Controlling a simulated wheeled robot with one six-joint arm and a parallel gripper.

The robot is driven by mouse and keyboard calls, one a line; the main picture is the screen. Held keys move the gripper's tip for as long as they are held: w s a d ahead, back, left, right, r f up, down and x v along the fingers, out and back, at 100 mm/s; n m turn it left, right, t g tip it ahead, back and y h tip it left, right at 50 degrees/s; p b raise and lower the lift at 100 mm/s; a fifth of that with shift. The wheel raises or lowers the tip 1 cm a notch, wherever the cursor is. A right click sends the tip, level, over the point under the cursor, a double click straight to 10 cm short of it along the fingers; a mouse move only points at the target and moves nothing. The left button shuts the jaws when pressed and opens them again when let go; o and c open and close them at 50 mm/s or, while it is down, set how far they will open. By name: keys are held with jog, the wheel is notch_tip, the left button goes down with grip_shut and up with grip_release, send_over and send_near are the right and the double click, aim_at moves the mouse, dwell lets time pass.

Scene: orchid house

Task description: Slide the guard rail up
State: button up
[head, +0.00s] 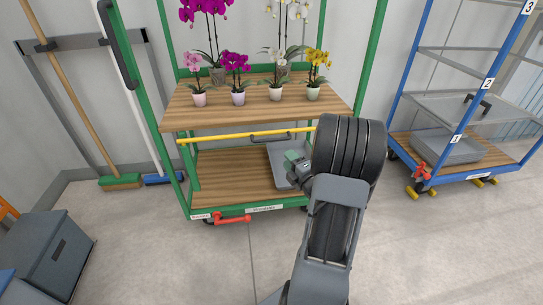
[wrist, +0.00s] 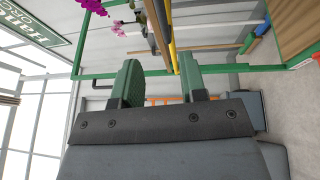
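The yellow guard rail (head: 215,138) runs across the front of the green trolley, just below the front edge of its upper wooden shelf.
Several potted orchids stand on the upper shelf (head: 185,113). A blue trolley (head: 450,178) stands at the right, brooms (head: 120,182) and grey crates (head: 48,255) at the left. The floor in front is clear.

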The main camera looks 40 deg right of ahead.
aim_at(272, 140)
jog(key=shift+n+t, duration=0.4)
jog(key=shift+t, duration=0.1)
jog(key=w, duration=0.4)
jog(key=w+b, duration=0.1)
jog(key=w, duration=0.3)
jog(key=w+d+b, duration=0.1)
jog(key=w, duration=0.3)
jog(key=shift+w+d+r, duration=0.1)
jog(key=shift+w+r, duration=0.05)
jog(key=shift+r, duration=0.2)
jog(key=shift+c, duration=0.2)
grip_shut()
